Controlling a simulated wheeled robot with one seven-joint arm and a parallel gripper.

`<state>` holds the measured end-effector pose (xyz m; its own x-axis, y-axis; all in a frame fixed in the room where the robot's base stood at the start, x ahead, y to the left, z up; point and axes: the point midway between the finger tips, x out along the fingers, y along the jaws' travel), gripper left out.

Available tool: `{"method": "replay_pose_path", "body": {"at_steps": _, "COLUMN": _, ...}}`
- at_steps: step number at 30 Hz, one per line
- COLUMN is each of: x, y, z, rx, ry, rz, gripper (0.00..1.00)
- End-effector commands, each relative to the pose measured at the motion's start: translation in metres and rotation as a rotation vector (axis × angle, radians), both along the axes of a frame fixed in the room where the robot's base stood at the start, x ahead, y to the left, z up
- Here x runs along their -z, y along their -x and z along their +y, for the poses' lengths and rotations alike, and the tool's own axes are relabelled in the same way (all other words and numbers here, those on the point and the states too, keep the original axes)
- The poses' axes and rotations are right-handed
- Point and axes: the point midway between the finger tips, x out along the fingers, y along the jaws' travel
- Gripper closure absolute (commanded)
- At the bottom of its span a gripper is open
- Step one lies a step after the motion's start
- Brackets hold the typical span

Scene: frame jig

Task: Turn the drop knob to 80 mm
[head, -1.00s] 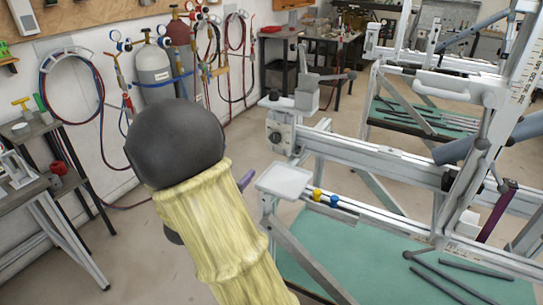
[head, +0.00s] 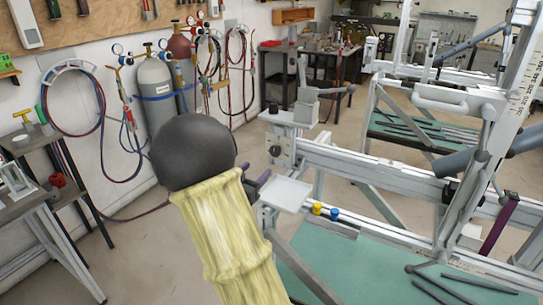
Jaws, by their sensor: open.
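The frame jig (head: 350,165) is a pale metal frame on the right. A small dark round knob (head: 275,151) is on the plate at the near left end of its upper beam. I cannot tell for sure that this is the drop knob, and no setting is readable on it. My gripper (head: 258,181) shows only as a bit of purplish finger to the right of my arm's dark round joint, which hides the rest. It is open, just left of the jig's white tray and below the knob in the picture, with a visible gap to the knob.
The white tray (head: 286,194) sticks out at the jig's left end, with yellow and blue knobs (head: 317,208) beside it. A green table top (head: 370,268) lies below with dark tubes. Gas cylinders (head: 154,88) and hoses line the wall. Open floor lies left of the jig.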

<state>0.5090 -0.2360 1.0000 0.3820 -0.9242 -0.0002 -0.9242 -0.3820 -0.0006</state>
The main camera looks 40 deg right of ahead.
Motion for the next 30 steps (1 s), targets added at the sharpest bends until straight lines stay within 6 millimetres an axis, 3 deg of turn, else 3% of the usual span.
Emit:
{"method": "replay_pose_path", "body": {"at_steps": 15, "x": 0.0, "y": -0.033, "z": -0.082, "rx": 0.002, "ry": 0.001, "rz": 0.0, "gripper": 0.44}}
{"method": "replay_pose_path", "body": {"at_steps": 21, "x": 0.0, "y": -0.039, "z": -0.094, "rx": -0.001, "ry": 0.001, "rz": 0.002, "gripper": 0.44}}
{"method": "replay_pose_path", "body": {"at_steps": 28, "x": 0.0, "y": -0.039, "z": -0.094, "rx": -0.001, "ry": 0.0, "rz": 0.001, "gripper": 0.44}}
{"method": "replay_pose_path", "body": {"at_steps": 30, "x": 0.0, "y": -0.039, "z": -0.094, "rx": -0.001, "ry": 0.0, "rz": 0.001, "gripper": 0.56}}
